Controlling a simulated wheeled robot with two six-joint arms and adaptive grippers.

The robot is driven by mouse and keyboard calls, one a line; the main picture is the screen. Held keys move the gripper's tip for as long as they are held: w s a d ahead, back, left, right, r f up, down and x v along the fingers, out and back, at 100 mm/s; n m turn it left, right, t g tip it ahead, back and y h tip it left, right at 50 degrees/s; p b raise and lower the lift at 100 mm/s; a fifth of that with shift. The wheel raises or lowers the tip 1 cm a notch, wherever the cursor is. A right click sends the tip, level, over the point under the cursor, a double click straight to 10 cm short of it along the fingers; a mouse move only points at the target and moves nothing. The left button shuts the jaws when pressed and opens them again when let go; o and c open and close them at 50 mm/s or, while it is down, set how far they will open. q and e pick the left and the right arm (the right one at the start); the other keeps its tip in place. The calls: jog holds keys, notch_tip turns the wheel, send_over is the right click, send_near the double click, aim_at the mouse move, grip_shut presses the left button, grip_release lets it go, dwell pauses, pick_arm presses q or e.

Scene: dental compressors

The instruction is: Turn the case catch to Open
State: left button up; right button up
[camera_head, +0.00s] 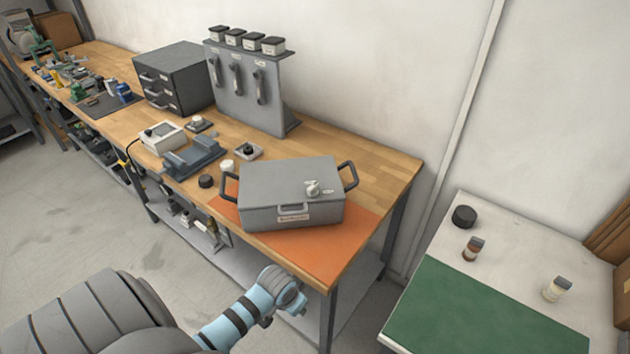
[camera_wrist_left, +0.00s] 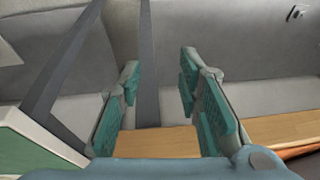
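The grey metal case (camera_head: 290,190) sits shut on an orange mat (camera_head: 350,243) near the front right end of the wooden bench. The light-coloured catch (camera_head: 313,187) is on top of the lid, right of its middle, with a small label beside it; its writing is too small to read. My left gripper (camera_head: 292,298) is in front of and below the bench's front edge, apart from the case. In the left wrist view my left gripper (camera_wrist_left: 160,78) has its teal-padded fingers spread with nothing between them. My right gripper is not in view.
The case has black side handles and a front handle (camera_head: 293,209). Left of it on the bench (camera_head: 385,165) are a black knob (camera_head: 206,181), a blue-grey stand (camera_head: 194,158) and a drawer cabinet (camera_head: 175,78). A table with a green mat (camera_head: 470,315) stands at the right.

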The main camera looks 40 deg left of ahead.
pick_arm(q)
notch_tip(320, 180, up, 7)
jog(key=w, duration=0.2)
jog(key=t+p, duration=0.1)
send_near(313, 186)
jog(key=shift+n+h, duration=0.3)
jog(key=shift+n, duration=0.1)
jog(key=x, duration=0.8)
jog(key=shift+a+f, duration=0.3)
jog(key=shift+f, duration=0.05)
jog(key=shift+t, duration=0.3)
grip_shut()
